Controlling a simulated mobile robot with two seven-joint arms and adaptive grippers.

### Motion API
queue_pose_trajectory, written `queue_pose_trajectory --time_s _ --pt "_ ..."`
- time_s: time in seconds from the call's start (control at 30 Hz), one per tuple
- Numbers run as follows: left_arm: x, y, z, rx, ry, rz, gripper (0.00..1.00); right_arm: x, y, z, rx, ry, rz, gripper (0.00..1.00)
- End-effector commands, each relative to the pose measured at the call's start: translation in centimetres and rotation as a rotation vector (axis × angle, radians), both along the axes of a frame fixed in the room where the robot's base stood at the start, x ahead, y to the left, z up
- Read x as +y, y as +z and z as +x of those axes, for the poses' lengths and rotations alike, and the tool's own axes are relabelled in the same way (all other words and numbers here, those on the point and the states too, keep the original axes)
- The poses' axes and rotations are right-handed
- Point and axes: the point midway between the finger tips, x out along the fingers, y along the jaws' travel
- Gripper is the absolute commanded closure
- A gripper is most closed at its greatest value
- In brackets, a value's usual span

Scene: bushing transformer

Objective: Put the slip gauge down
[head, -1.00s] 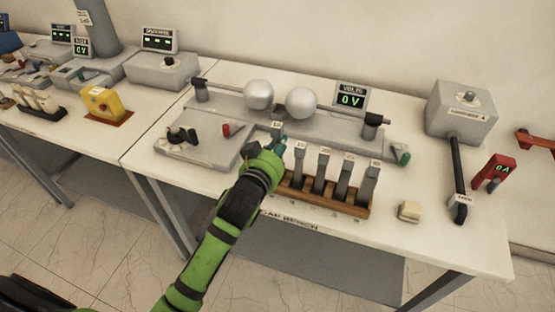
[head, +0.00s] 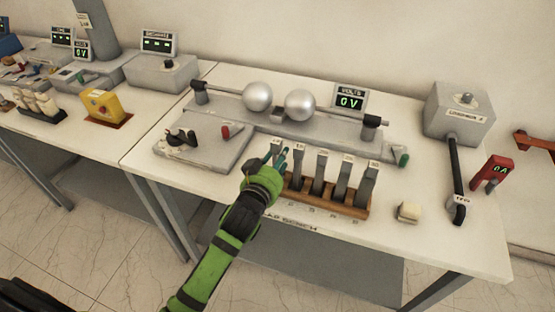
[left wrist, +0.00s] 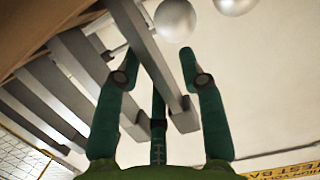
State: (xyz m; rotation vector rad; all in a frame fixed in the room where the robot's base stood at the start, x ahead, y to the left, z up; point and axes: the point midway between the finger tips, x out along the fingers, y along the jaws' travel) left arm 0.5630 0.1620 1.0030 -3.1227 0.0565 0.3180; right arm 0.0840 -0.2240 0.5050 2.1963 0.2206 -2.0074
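A grey slip gauge (left wrist: 152,62) stands between the spread fingers of my left gripper (left wrist: 157,70) in the left wrist view. Clear space shows between it and the right finger. In the head view my left gripper (head: 277,158) is at the left end of the wooden rack (head: 325,206), and its fingers partly hide this gauge. Whether the gauge is fully seated is hidden. Several other grey gauges (head: 320,172) stand upright in the rack to the right. My right gripper is not in view.
Behind the rack stand two metal spheres (head: 258,97) on a grey base and a volts display (head: 349,102). A grey plate with a black knob (head: 181,137) lies to the left. A small cream block (head: 409,211) sits right of the rack.

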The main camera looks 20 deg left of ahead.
Motion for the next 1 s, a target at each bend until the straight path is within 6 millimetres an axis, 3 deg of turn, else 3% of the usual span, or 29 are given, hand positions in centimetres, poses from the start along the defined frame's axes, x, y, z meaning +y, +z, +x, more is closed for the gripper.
queue_pose_trajectory --time_s 0.17,0.27,0.7,1.0 --pt "0.0 0.5 0.0 -0.001 0.0 0.001 0.6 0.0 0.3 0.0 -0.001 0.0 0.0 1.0" --pt "0.0 0.4 -0.9 0.0 -0.001 0.0 0.6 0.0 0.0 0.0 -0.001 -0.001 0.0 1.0" --pt "0.4 2.0 -9.2 0.001 0.0 -0.001 0.6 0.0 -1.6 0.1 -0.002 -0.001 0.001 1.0" --pt "0.4 2.7 -11.7 0.0 0.0 0.0 0.6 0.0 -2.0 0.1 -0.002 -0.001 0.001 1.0"
